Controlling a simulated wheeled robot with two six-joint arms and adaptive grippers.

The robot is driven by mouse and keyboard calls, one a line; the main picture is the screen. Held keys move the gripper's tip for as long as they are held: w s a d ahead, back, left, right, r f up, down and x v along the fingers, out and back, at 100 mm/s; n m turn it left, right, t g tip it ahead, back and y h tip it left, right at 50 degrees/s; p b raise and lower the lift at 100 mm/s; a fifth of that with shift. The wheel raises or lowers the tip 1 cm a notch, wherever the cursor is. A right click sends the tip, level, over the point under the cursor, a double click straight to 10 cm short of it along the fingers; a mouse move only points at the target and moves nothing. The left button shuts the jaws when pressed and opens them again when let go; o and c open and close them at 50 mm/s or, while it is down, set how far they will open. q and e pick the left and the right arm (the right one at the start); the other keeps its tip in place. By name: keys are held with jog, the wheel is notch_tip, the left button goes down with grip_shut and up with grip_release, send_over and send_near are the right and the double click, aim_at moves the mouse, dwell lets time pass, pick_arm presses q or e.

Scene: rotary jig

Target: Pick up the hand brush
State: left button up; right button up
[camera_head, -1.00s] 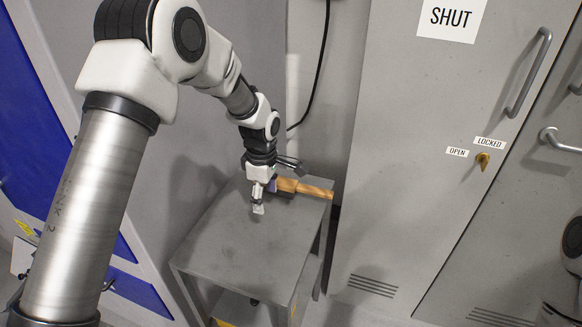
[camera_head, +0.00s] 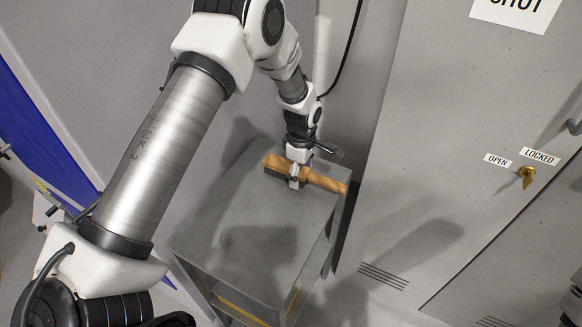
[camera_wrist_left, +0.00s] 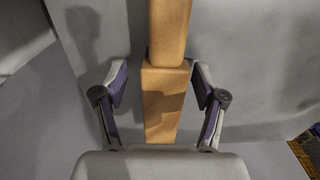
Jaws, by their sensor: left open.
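The hand brush (camera_head: 324,181) lies near the back edge of a small grey table. It has a wooden body and handle, with a dark strip along the lower side of its left part. My left gripper (camera_head: 294,183) is over the middle of it, pointing down. In the left wrist view, the brush (camera_wrist_left: 166,95) runs up the middle between the two fingers of my left gripper (camera_wrist_left: 160,92). The fingers are open, one on each side, with a gap to the wood on both sides. My right gripper is not in view.
The grey table (camera_head: 255,230) is otherwise bare on top. A grey cabinet (camera_head: 430,160) with OPEN and LOCKED labels and a brass key (camera_head: 527,174) stands to the right. A wall is close behind the table, with a black cable (camera_head: 345,50) hanging.

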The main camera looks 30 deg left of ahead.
pick_arm(q)
jog(key=shift+s+r, duration=0.2)
jog(key=shift+c, duration=0.4)
grip_shut()
jog(key=shift+r, duration=0.1)
jog(key=shift+w+r+b, duration=0.15)
jog(key=shift+r+b, duration=0.15)
jog(key=shift+r, duration=0.25)
jog(key=shift+s+d+r+b, duration=0.1)
jog(key=shift+s+r+b, duration=0.05)
jog(key=shift+r, duration=0.4)
jog(key=shift+s+r+b, duration=0.1)
jog(key=shift+r+b, duration=0.05)
jog(key=shift+r, duration=0.4)
jog(key=s+d+b, duration=0.1)
jog(key=s+d, duration=0.1)
jog(key=s, duration=0.2)
jog(key=s+d+r+b, duration=0.1)
jog(key=s+d, duration=0.2)
jog(key=s, duration=0.2)
jog(key=s+d+b, duration=0.1)
jog(key=s+d, duration=0.1)
jog(key=s, duration=0.2)
jog(key=shift+s+d+r, duration=0.25)
jog(key=shift+s+d, duration=0.05)
jog(key=shift+d, duration=0.1)
